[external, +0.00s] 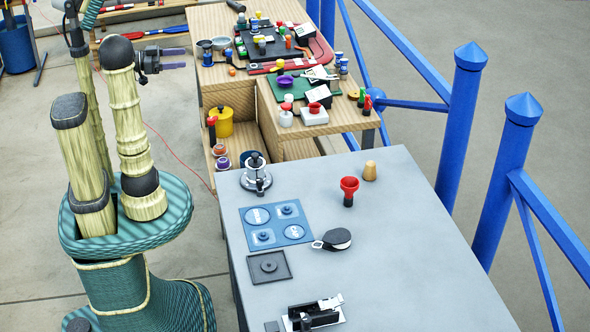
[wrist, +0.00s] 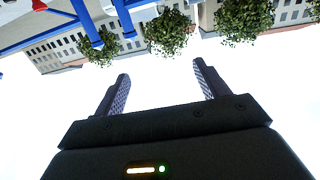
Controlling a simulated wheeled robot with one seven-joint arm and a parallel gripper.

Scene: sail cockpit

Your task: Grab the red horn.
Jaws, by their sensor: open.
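A small red horn (external: 349,185) with a flared red top and a dark lower part stands upright on the grey table, right of the middle. My gripper (external: 172,60) is raised at the upper left in the external view, well apart from the horn and off the grey table's left side. Its two fingers show in the wrist view (wrist: 160,85), spread apart with nothing between them. The horn is not visible in the wrist view, which shows sky, buildings and trees.
A cluttered wooden bench (external: 212,80) stands behind. Blue railings (external: 462,120) run along the right.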

